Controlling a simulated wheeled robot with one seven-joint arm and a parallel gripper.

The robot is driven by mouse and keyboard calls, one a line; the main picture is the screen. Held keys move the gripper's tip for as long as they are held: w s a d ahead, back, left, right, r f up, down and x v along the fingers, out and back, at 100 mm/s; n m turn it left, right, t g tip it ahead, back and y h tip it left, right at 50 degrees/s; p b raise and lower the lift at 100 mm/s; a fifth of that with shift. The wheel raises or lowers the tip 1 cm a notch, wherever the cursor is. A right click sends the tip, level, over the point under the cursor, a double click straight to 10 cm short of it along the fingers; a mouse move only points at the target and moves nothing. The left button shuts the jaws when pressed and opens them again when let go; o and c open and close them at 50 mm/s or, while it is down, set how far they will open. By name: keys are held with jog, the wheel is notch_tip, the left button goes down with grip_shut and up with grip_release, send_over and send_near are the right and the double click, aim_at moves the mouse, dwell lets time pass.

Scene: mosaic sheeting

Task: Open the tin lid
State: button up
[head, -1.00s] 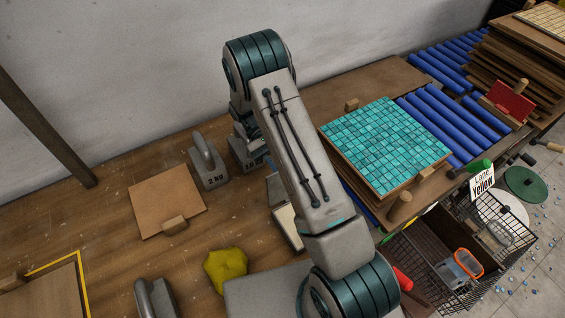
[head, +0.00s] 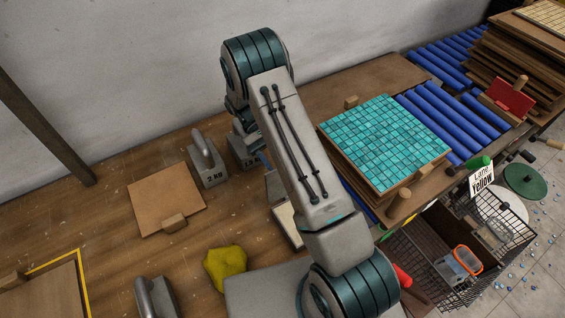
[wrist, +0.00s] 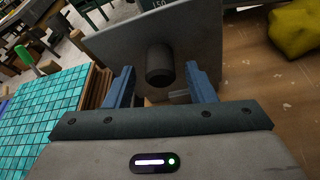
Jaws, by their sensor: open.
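A flat grey panel with a dark round knob, which looks like the tin lid (wrist: 205,45), stands tilted in front of my gripper in the wrist view. The knob (wrist: 160,65) sits between and just beyond the tips of my two blue fingers, with gaps on both sides. My gripper (wrist: 160,78) is open and holds nothing. In the head view my arm covers most of the tin; a grey piece of the lid (head: 276,186) and a pale part of the tin (head: 288,226) show beside it. How far the lid stands open is unclear.
A teal mosaic sheet on a board (head: 385,140) lies right of my arm. Grey weights (head: 207,165), a brown board with a block (head: 165,200) and a yellow lump (head: 225,267) sit on the bench to the left. A wire basket (head: 440,255) hangs at the right.

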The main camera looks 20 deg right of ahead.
jog(key=v, duration=0.6)
jog(key=shift+w+a, duration=0.1)
jog(key=shift+w, duration=0.05)
